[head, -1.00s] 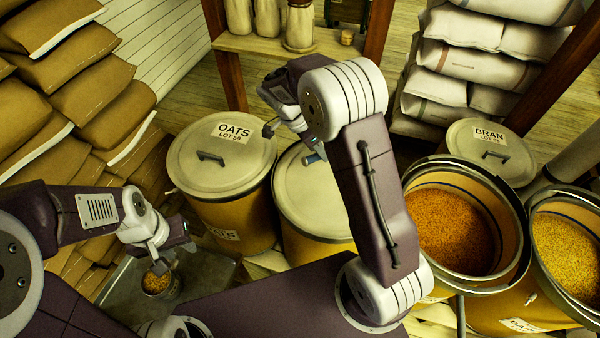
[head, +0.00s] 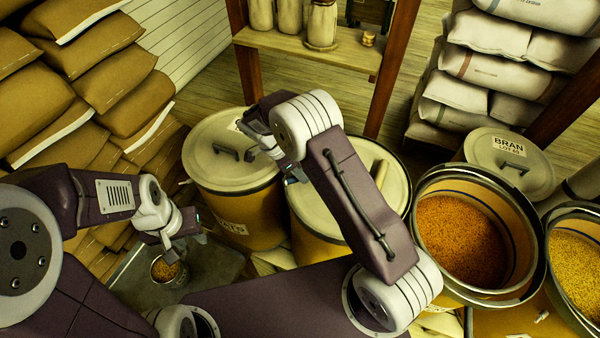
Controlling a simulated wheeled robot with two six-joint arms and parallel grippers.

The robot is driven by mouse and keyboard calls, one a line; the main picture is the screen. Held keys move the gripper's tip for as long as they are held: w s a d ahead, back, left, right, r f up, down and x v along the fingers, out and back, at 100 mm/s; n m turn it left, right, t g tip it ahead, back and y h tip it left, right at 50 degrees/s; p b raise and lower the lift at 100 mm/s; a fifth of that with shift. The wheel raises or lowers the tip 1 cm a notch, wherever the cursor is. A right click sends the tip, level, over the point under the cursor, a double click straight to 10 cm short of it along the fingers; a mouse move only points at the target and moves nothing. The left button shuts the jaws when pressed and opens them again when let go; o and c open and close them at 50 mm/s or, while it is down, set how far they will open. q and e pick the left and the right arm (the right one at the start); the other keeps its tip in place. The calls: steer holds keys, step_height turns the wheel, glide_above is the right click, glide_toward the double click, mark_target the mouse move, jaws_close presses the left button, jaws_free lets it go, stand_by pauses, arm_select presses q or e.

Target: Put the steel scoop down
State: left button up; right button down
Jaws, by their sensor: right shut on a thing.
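My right gripper (head: 270,163) is over the right part of the oats barrel's lid (head: 207,130), near the gap to the middle barrel. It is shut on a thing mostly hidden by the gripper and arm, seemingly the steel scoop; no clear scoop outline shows. I cannot tell whether it touches the lid. My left gripper (head: 187,238) looks open and empty, beside and above a small tin of grain (head: 167,268).
The tin stands on a grey metal surface (head: 216,265). A pale wooden piece (head: 381,173) shows at the middle barrel's lid (head: 395,194). Open grain barrels (head: 460,240) and the lidded bran barrel (head: 500,155) are right. Sacks (head: 90,65) line the left; a shelf (head: 345,62) stands behind.

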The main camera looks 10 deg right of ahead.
steer(key=shift+s+f, duration=0.1)
steer(key=shift+f, duration=0.05)
steer(key=c, duration=1.3)
jaws_free()
steer(key=shift+r, duration=0.2)
steer(key=p+v, duration=0.1)
steer(key=v, duration=1.1)
